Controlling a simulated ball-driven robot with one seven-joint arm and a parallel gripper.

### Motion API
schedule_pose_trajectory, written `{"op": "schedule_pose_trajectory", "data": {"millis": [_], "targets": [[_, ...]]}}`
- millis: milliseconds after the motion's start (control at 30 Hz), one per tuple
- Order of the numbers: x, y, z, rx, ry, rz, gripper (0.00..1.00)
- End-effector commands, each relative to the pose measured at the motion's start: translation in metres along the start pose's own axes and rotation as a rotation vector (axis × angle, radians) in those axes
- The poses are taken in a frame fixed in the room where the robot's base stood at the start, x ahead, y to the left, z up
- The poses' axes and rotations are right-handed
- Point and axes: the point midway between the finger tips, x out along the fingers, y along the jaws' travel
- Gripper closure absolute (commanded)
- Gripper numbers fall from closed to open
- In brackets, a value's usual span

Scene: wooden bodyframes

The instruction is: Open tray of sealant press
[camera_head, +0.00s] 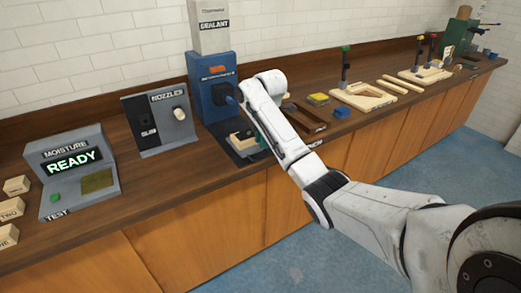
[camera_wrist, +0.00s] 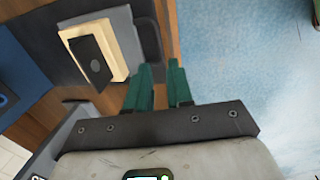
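The sealant press (camera_head: 212,88) is a blue machine under a white "SEALANT" box, standing against the wall. Its dark tray (camera_head: 246,156) lies at its foot, bearing a pale wooden block (camera_head: 238,139) with a dark piece on top. In the wrist view, the block (camera_wrist: 110,48) sits on the dark grey tray, which has a rounded grey edge piece (camera_wrist: 150,36). My gripper (camera_wrist: 163,72) has two green fingers with a narrow gap between them, empty. The fingertips are near the edge piece; I cannot tell whether they touch it. In the head view my arm mostly hides the gripper.
Left of the press stand a nozzle holder (camera_head: 160,122) and a moisture tester (camera_head: 75,172) reading "READY". Wooden blocks (camera_head: 12,209) lie at the far left. Floor (camera_head: 340,235) in front is clear.

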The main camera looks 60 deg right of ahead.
Motion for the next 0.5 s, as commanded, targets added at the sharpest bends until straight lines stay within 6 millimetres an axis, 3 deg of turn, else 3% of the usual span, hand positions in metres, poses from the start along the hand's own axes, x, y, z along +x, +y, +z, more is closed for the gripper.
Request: {"op": "schedule_pose_trajectory", "data": {"millis": [200,500], "targets": [[-0.031,0.000,-0.001,-0.001,0.000,0.002,0.79],[-0.040,0.000,0.000,-0.001,0.000,0.000,0.79]]}}
